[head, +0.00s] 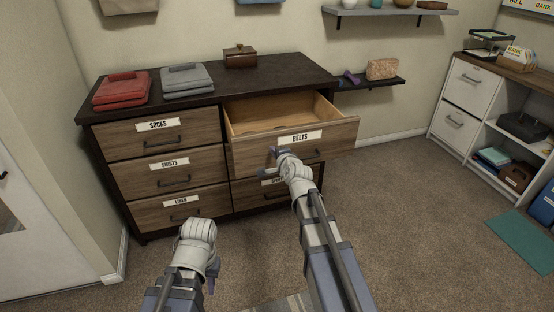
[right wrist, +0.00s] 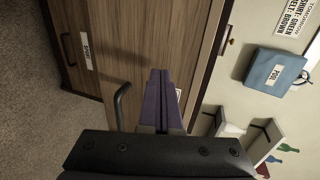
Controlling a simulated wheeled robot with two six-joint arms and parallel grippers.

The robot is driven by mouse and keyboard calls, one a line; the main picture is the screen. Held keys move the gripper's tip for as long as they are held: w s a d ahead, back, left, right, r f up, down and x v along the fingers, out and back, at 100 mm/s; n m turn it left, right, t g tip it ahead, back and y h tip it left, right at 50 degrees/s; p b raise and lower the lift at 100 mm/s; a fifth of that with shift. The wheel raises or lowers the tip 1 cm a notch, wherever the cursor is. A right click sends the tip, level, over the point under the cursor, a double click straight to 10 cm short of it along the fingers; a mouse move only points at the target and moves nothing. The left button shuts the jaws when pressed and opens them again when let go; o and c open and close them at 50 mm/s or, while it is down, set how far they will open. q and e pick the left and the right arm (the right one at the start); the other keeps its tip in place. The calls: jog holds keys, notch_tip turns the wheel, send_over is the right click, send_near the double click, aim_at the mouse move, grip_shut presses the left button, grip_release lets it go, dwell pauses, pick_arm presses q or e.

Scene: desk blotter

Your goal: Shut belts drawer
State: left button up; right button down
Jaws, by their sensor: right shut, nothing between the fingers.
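The belts drawer (head: 340,136) is the top right drawer of the dark-topped dresser and stands pulled well out. Its inside looks bare where visible. Its white BELTS label (head: 293,137) is on the front; in the right wrist view the wooden front (right wrist: 150,40) fills the middle. My right gripper (head: 273,163) is shut and empty at the drawer front, below the label. In the right wrist view its fingers (right wrist: 158,85) are beside the drawer's dark handle (right wrist: 122,105); contact is unclear. My left gripper (head: 212,283) is low in front of the dresser, its jaws too small to read.
The other drawers, such as the socks drawer (head: 160,134), look closed. Red (head: 122,89) and grey (head: 187,79) folded clothes and a brown box (head: 240,58) lie on the dresser top. A wall shelf (head: 370,84) is to the right.

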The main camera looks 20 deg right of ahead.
jog(key=shift+w, duration=0.7)
jog(key=w+a, duration=0.1)
jog(key=w, duration=2.6)
jog(key=shift+w+r, duration=0.15)
jog(key=shift+w, duration=0.1)
